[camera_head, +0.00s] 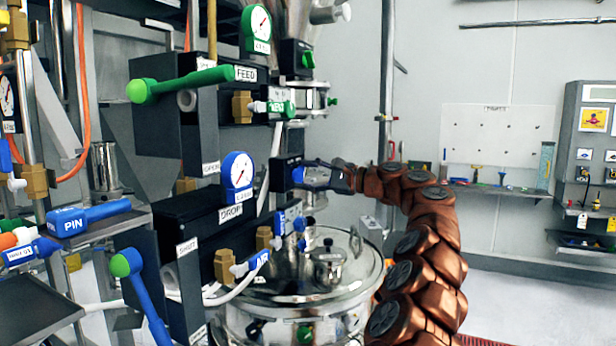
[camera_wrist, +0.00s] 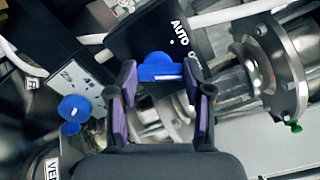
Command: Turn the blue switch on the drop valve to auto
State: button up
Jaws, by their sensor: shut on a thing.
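The blue switch (camera_wrist: 158,68) sits on a black box (camera_wrist: 150,32) marked AUTO beside a white dot; a second label to the right is mostly hidden. The switch has a white line on its front edge. My gripper (camera_wrist: 160,80) has its two purple-padded fingers on either side of the switch and is shut on it. In the head view, my gripper (camera_head: 308,177) reaches in from the right to the drop valve's black box (camera_head: 283,172), above the round steel lid. There its fingers mostly cover the switch, so its exact setting is unclear.
The DROP panel (camera_head: 198,212) with a blue gauge (camera_head: 238,171) stands left of the valve. The FEED panel (camera_head: 193,108) with a green handle is above. A steel vessel lid (camera_head: 345,290) lies below. A white wall board (camera_head: 495,133) hangs far right.

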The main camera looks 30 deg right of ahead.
jog(key=n, duration=0.2)
jog(key=n+b, duration=0.1)
jog(key=n, duration=0.2)
jog(key=shift+a+f+n+b, duration=0.1)
jog(key=shift+f+n+b, duration=0.15)
jog(key=shift+n+b, duration=0.05)
jog(key=n+b, duration=0.1)
jog(key=n, duration=0.5)
jog(key=shift+f+b, duration=0.1)
jog(key=shift+b, duration=0.2)
dwell(0.3)
jog(key=o, duration=1.2)
jog(key=shift+s, duration=0.1)
jog(key=shift+c, duration=0.2)
jog(key=v, duration=1.2)
